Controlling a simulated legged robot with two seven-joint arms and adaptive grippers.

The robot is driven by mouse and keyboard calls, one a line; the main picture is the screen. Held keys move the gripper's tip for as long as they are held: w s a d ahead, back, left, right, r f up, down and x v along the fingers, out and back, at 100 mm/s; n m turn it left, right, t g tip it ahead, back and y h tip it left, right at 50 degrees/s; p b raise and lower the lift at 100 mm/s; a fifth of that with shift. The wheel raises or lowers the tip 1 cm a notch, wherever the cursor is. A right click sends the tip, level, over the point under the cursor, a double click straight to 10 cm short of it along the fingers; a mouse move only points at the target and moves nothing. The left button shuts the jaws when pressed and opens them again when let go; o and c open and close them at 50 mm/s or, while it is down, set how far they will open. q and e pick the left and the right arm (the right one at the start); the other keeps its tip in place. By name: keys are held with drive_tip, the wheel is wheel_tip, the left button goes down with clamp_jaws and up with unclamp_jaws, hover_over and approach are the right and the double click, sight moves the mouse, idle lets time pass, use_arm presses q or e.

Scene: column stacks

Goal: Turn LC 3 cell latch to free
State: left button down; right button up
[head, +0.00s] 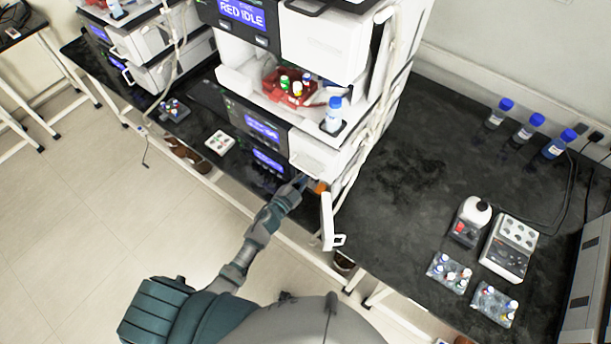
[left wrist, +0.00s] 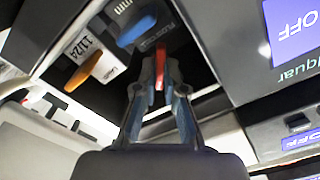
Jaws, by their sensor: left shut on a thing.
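My left gripper (head: 302,181) reaches into the open bay low on the front of the middle column stack (head: 245,110). In the left wrist view its two fingers (left wrist: 160,85) are shut on a narrow red lever (left wrist: 160,62), which I take to be the cell latch. The fingers hide part of the lever. Beside it are a blue knob (left wrist: 137,30) and an orange knob (left wrist: 83,66), with a white label reading 11/24 between them. The orange part also shows in the head view (head: 320,187). I cannot read an LC 3 marking. My right gripper is not visible.
A white door (head: 328,222) hangs open just right of my left gripper. A screen reading OFF (left wrist: 295,28) is at the right of the wrist view. Tubing runs down the stack's right side. Vial racks (head: 450,272) and blue-capped bottles (head: 527,128) stand on the dark bench.

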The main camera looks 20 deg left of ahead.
use_arm(q)
drive_tip(key=shift+s+d+f+m+b, duration=0.15)
drive_tip(key=shift+m+b, duration=0.25)
drive_tip(key=shift+m, duration=1.3)
drive_tip(key=shift+f+m+b, duration=0.2)
drive_tip(key=shift+m+b, duration=0.25)
drive_tip(key=shift+m, duration=1.25)
drive_tip(key=shift+s+d+f+m+b, duration=0.15)
drive_tip(key=shift+m+b, duration=0.25)
drive_tip(key=shift+m, duration=1.3)
drive_tip(key=shift+a+f, duration=0.1)
drive_tip(key=c, duration=1.3)
unclamp_jaws()
drive_tip(key=shift+o, duration=0.2)
drive_tip(key=shift+r, duration=0.2)
drive_tip(key=shift+w, duration=0.1)
drive_tip(key=shift+a, duration=0.1)
